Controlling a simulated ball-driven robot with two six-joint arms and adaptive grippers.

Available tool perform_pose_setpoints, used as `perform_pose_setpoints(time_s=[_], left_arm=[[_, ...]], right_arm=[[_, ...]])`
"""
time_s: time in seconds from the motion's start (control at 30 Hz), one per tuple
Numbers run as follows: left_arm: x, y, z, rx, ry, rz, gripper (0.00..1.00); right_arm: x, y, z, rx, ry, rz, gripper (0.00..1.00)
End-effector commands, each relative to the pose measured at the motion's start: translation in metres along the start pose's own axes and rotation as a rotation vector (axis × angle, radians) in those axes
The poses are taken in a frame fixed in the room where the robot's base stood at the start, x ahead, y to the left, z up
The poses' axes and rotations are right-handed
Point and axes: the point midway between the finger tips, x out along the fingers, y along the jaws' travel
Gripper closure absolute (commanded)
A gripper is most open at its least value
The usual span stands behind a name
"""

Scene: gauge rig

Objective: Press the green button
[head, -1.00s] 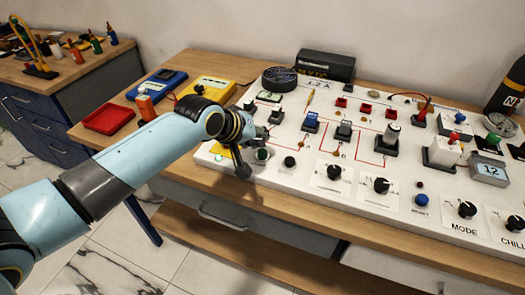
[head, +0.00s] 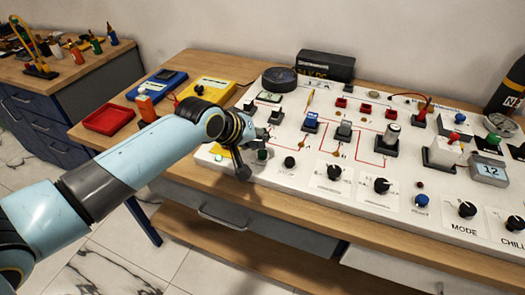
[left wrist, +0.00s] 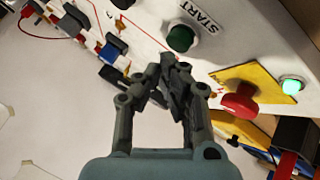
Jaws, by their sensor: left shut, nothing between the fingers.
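The green button (left wrist: 181,38) is dark green and round, in a pale collar beside the word START in the left wrist view. It also shows near the panel's front left edge in the head view (head: 262,155). My left gripper (left wrist: 172,72) is shut and empty, its fingertips just below the button in the left wrist picture. A gap shows between them there; the depth is hard to judge. In the head view the left gripper (head: 263,134) is partly hidden by my wrist, above the panel behind the button. My right gripper is not in view.
A red mushroom button (left wrist: 240,101) on a yellow plate (left wrist: 258,80) and a lit green lamp (left wrist: 291,87) sit close by. The white panel (head: 320,205) carries several knobs and switches. A red tray (head: 108,120) lies on the bench at left.

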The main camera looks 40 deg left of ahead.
Motion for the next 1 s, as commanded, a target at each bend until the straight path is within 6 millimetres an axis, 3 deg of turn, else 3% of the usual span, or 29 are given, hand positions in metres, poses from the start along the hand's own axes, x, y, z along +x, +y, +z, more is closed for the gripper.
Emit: perform_pose_setpoints(time_s=[1.0], left_arm=[[0.0075,-0.0052,0.0055,0.0,0.0,0.0,1.0]], right_arm=[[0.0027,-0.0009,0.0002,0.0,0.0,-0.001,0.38]])
